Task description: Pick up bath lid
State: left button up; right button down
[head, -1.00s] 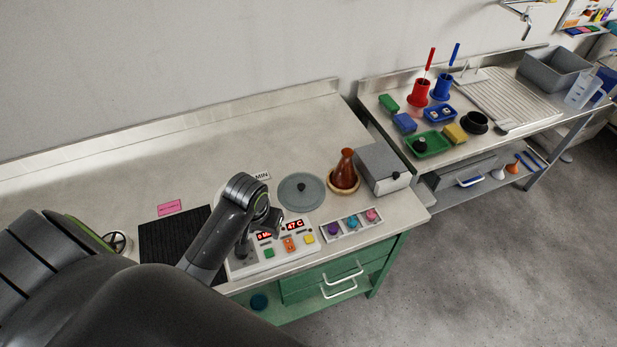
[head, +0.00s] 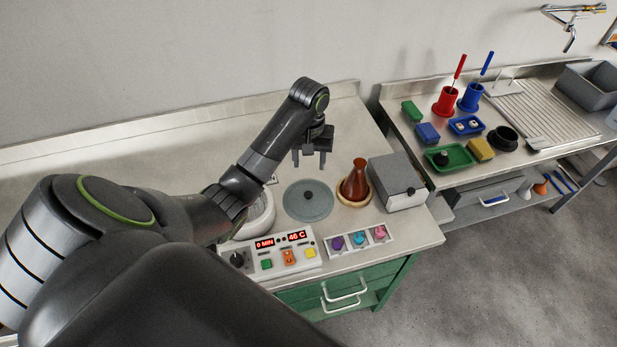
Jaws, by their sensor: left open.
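The bath lid (head: 308,201), a flat grey-green disc with a small dark knob at its centre, lies on the steel worktop. It is left of the reddish-brown flask. My left gripper (head: 310,162) is open and empty, fingers pointing down, above and behind the lid in the picture and not touching it. A white round bath (head: 262,214) stands left of the lid, partly hidden behind my left arm. My right gripper is not in view.
A control panel (head: 268,259) reading 0 MIN and 46 C and a rack with coloured knobs (head: 359,239) stand in front. The brown flask (head: 355,180) and a grey box (head: 397,182) are close on the lid's right. The worktop behind is clear.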

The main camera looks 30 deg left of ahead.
pick_arm(q)
jog(key=b, duration=0.4)
send_over(308, 194)
notch_tip(308, 194, down, 5)
jog(key=f+b, duration=0.4)
jog(key=shift+s+d+f+b, duration=0.1)
jog(key=shift+d+f+b, duration=0.2)
jog(key=shift+f+b, duration=0.1)
jog(key=shift+a+f+p, duration=0.15)
jog(key=shift+f+p, duration=0.05)
jog(key=shift+f, duration=1.1)
jog(key=shift+a+f+p, duration=0.15)
jog(key=shift+f, duration=1.1)
grip_shut()
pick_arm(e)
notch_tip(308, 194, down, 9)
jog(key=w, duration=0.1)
